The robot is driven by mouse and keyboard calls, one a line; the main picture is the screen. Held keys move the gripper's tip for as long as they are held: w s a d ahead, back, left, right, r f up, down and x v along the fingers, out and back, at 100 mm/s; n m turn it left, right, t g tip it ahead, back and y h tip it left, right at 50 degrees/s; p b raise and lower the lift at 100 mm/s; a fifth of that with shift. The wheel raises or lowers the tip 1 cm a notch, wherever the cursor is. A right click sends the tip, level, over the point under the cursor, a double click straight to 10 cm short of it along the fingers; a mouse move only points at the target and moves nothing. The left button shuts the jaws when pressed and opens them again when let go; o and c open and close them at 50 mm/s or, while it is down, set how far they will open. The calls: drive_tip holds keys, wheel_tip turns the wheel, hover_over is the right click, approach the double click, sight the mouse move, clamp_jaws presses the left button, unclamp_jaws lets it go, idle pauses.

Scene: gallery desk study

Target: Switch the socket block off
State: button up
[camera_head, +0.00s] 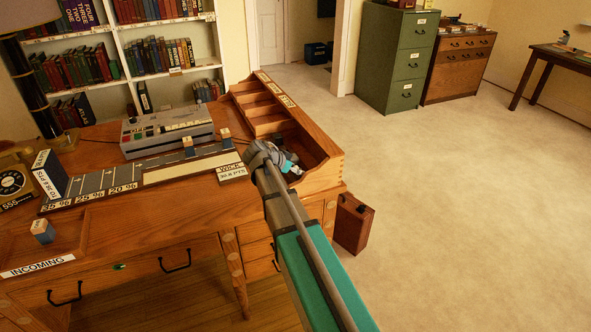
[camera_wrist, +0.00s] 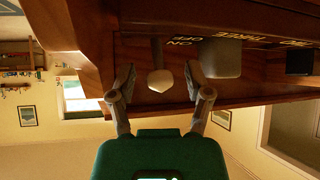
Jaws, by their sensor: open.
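My gripper (camera_head: 284,160) is over the right end of the desk (camera_head: 150,215), by the open wooden tray section. In the wrist view its two fingers (camera_wrist: 160,70) are spread apart with nothing between them in contact. A pale, teardrop-shaped lever tip (camera_wrist: 160,80) on a stem appears between the fingers, apart from both. Behind it is a dark wooden panel with upside-down gold lettering that seems to include "ON" (camera_wrist: 181,43). A grey block (camera_wrist: 220,58) sits to the right of the lever. I cannot tell for sure which of these is the socket block.
A grey machine marked "OFF" (camera_head: 167,131) stands on the desk, with a sloped board of price strips before it. A wooden pigeonhole rack (camera_head: 262,108) borders the right edge. A brown case (camera_head: 353,223) stands on the floor. Carpet to the right is clear.

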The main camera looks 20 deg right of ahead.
drive_tip(key=shift+d+r+y+p, duration=0.15)
drive_tip(key=shift+y+p, duration=0.25)
drive_tip(key=shift+p, duration=0.1)
